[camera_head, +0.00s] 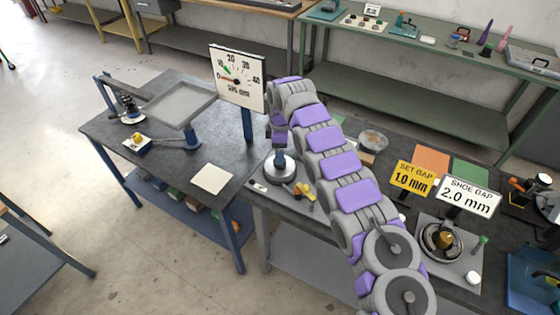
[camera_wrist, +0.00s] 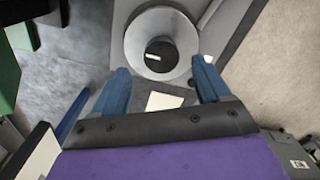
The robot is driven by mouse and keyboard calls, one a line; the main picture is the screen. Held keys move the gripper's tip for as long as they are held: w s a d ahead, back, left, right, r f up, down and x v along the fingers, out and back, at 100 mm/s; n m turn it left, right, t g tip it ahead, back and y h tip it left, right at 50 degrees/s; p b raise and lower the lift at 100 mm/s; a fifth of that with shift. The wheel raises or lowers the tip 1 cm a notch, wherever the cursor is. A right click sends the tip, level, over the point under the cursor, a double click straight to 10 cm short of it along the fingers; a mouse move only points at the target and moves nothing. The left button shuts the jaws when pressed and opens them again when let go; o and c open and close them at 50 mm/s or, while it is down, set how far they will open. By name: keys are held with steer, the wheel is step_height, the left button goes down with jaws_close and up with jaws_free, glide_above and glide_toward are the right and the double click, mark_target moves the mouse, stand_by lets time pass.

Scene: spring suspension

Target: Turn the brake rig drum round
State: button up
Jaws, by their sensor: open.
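My gripper (camera_head: 281,157) points down at the middle of the benches, its blue fingers just above a round grey part (camera_head: 281,173) on a plate. In the wrist view the fingers (camera_wrist: 161,70) are apart with nothing held between them. A grey round cup with a dark inside (camera_wrist: 146,53) lies just beyond the fingertips; contact cannot be told. A dark round drum-like part with a brass centre (camera_head: 441,240) sits on a grey base at the right, by the "SHOE GAP 2.0 mm" sign (camera_head: 468,197). It is well away from my gripper.
A dial board (camera_head: 238,78) stands on a blue post behind my gripper. A grey tray (camera_head: 180,104) and a pale square pad (camera_head: 212,179) are to its left. A yellow "SET GAP 1.0 mm" sign (camera_head: 413,178) stands at the right. Yellow fittings (camera_head: 304,191) lie close to the round grey part.

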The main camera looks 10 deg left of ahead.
steer(key=shift+f, duration=2.35)
steer(key=c, duration=1)
steer(key=shift+c, duration=0.2)
